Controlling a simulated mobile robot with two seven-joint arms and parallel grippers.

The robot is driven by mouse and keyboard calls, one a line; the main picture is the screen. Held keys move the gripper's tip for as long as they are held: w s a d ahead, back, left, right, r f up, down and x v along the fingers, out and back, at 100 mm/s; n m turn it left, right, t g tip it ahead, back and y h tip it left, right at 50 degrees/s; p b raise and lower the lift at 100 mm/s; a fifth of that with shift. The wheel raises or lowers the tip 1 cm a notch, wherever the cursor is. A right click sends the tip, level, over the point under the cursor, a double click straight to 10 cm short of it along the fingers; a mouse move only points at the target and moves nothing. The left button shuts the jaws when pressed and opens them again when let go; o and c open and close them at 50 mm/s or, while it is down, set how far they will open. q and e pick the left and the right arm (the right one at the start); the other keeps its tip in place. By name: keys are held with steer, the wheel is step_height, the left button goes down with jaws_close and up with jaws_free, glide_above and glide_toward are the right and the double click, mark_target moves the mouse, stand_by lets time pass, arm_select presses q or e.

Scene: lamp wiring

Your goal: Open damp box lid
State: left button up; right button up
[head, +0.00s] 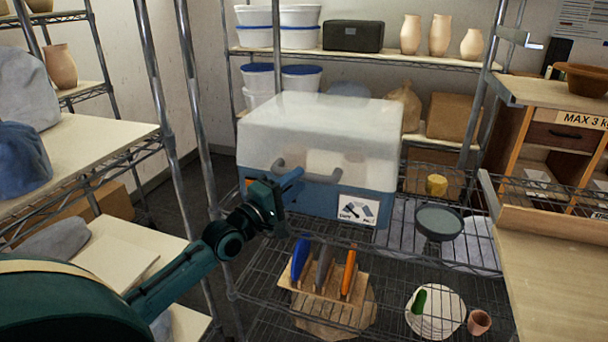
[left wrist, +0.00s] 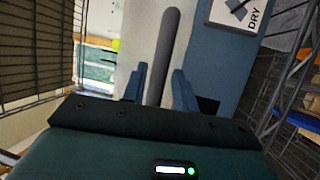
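The damp box stands on a wire shelf in the head view, with a cloudy translucent lid (head: 325,115) shut over a blue base (head: 318,198). A grey bar handle (head: 325,178) runs along its front, partly hidden by my left gripper (head: 292,180). In the left wrist view, the handle (left wrist: 168,45) runs lengthwise between the two blue fingers of the left gripper (left wrist: 158,88). The fingers are apart, with a gap showing between the handle and the right-hand finger. My right gripper is not in view.
Below the box, a wooden rack (head: 325,288) holds several coloured tools. A dark round dish (head: 438,222) and a yellow piece (head: 436,185) are right of the box. A shelf with tubs and vases is behind. A metal post (head: 190,90) stands left of it.

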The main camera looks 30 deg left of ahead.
mark_target(300, 179)
arm_select(q)
steer(key=shift+x, duration=1.7)
steer(key=shift+c, duration=0.4)
jaws_close()
